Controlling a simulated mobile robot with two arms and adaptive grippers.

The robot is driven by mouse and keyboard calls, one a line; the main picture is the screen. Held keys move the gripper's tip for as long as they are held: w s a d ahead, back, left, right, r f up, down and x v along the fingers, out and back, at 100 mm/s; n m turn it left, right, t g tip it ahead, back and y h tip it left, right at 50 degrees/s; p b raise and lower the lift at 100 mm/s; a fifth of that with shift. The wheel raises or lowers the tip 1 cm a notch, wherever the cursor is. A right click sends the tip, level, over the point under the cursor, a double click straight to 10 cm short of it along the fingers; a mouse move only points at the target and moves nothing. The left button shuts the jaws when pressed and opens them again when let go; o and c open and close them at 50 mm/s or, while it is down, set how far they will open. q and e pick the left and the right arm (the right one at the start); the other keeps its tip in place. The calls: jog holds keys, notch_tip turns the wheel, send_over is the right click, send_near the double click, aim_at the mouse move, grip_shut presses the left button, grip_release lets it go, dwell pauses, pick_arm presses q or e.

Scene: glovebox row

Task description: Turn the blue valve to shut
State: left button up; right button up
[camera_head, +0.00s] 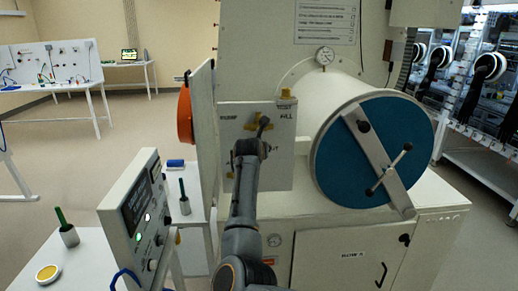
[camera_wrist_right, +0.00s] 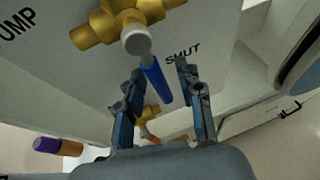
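The valve has a brass body (camera_wrist_right: 125,22) with a grey hub and a blue lever handle (camera_wrist_right: 156,82), which points down and slightly right in the right wrist view. The word SHUT is printed just right of the handle, and part of PUMP is at the upper left. My right gripper (camera_wrist_right: 160,72) is open, its two fingers on either side of the blue handle; I cannot tell whether either touches it. In the head view the brass body (camera_head: 247,125) shows on the white panel, and my right gripper (camera_head: 264,123) hides the handle. My left gripper is out of view.
A blue round hatch (camera_head: 370,150) with a crossbar is right of the valve panel. An open door with an orange ring (camera_head: 185,113) stands close on the left. A control box (camera_head: 140,215) is at the front left. Below the valve, another brass fitting (camera_wrist_right: 150,112) partly shows.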

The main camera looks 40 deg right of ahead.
jog(key=v, duration=0.7)
jog(key=shift+s+a, duration=0.15)
dwell(0.7)
